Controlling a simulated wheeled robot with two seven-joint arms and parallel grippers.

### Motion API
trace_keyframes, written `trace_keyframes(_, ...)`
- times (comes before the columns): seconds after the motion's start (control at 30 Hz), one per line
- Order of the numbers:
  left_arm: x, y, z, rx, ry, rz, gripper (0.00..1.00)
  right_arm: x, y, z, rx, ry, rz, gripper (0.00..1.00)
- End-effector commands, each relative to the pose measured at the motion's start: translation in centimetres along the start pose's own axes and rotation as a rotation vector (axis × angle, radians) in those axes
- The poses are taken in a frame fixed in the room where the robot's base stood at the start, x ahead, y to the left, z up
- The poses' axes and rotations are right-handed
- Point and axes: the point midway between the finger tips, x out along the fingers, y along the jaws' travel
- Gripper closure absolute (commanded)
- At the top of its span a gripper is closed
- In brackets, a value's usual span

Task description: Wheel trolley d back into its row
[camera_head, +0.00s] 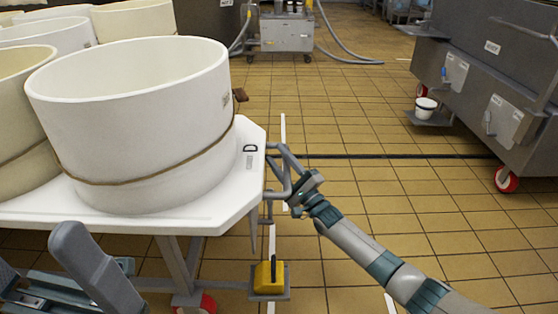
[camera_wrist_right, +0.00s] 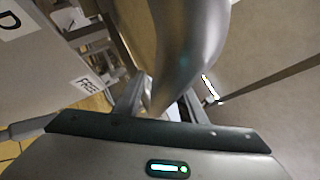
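Trolley d (camera_head: 228,205) has a white top with a black D near its right corner in the head view. My right gripper (camera_head: 292,188) is at this handle. In the right wrist view the grey handle bar (camera_wrist_right: 190,45) runs between the fingers of my right gripper (camera_wrist_right: 160,105), which look closed around it. My left gripper (camera_head: 50,278) shows partly at the lower left, fingers apart and empty, in front of the trolley.
A yellow pedal (camera_head: 268,277) sits low at the trolley's end, beside a white floor line (camera_head: 284,135). A steel vat on red wheels (camera_head: 480,85) stands at the right. A steel cart with hoses (camera_head: 286,32) stands at the back. Tiled floor between them is clear.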

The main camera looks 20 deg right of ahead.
Motion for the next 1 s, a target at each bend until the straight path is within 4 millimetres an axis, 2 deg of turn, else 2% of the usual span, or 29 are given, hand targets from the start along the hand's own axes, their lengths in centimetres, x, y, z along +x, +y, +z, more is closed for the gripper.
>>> trace_keyframes(0.17, -0.1, 0.0, 0.0, 0.000, -0.004, 0.002, 0.00, 0.0, 0.0, 0.0, 0.000, 0.000, 0.000, 0.65)
trace_keyframes(0.3, -0.2, 0.0, 0.1, 0.001, -0.005, 0.002, 0.00, 0.0, 0.0, 0.0, 0.000, 0.000, 0.000, 0.99)
trace_keyframes(0.33, -0.2, 0.0, 0.1, 0.001, -0.005, 0.002, 0.00, 0.0, 0.0, 0.0, 0.000, 0.000, 0.000, 1.00)
trace_keyframes(0.73, -0.4, 0.0, 0.1, 0.001, -0.008, 0.003, 0.00, 0.6, 0.7, 0.7, 0.000, -0.001, 0.001, 1.00)
trace_keyframes(1.0, -0.6, 0.3, 0.3, -0.011, -0.001, 0.006, 0.00, 3.3, 3.3, 3.6, 0.003, -0.007, 0.002, 1.00)
